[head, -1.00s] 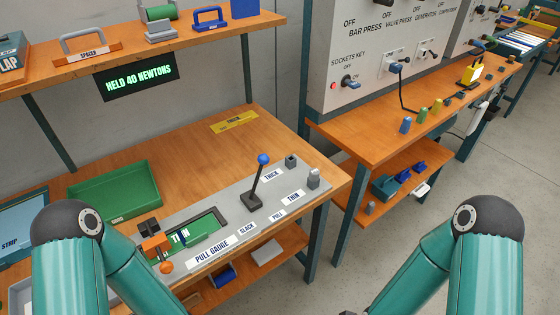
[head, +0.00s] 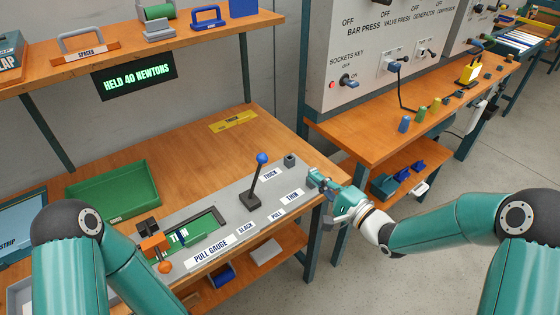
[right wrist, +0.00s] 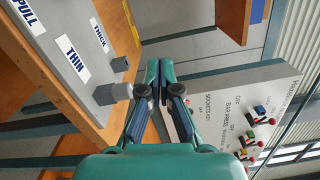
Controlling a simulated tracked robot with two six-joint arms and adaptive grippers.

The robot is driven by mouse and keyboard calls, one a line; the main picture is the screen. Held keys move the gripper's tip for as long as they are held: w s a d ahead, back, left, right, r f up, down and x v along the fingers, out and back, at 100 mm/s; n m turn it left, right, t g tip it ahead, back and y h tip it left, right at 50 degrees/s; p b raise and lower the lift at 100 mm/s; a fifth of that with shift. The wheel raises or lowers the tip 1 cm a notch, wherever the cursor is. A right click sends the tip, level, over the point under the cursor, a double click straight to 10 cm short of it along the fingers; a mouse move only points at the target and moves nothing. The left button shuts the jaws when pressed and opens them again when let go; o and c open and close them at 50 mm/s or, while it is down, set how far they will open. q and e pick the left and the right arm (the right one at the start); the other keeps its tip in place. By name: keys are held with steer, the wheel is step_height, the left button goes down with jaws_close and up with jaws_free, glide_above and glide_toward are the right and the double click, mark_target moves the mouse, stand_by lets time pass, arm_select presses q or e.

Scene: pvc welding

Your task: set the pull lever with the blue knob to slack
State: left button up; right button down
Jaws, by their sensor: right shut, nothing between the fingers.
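The pull lever with the blue knob (head: 262,158) stands on the grey pull gauge plate (head: 223,240), its black stick tilted slightly right at the top. Its base sits above the SLACK and PULL labels (head: 278,214). My right gripper (head: 314,175) is shut and empty at the plate's right end, right of the lever and apart from it. In the right wrist view my right gripper (right wrist: 153,72) is shut beside the THIN and THICK labels; the lever is not in that view. My left gripper is out of view; only my left arm shows.
A green tray (head: 113,192) lies on the bench left of the plate. An orange clamp (head: 154,246) stands at the plate's left end. A grey post (head: 290,160) stands near the THICK label. A display (head: 135,82) reads HELD 40 NEWTONS.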

mark_target(256, 177)
arm_select(q)
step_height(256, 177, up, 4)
steer(key=p, duration=0.3)
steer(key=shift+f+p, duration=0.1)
steer(key=shift+p, duration=0.3)
arm_select(e)
steer(key=w+a, duration=0.6)
steer(key=a, duration=0.4)
steer(key=shift+r, duration=0.35)
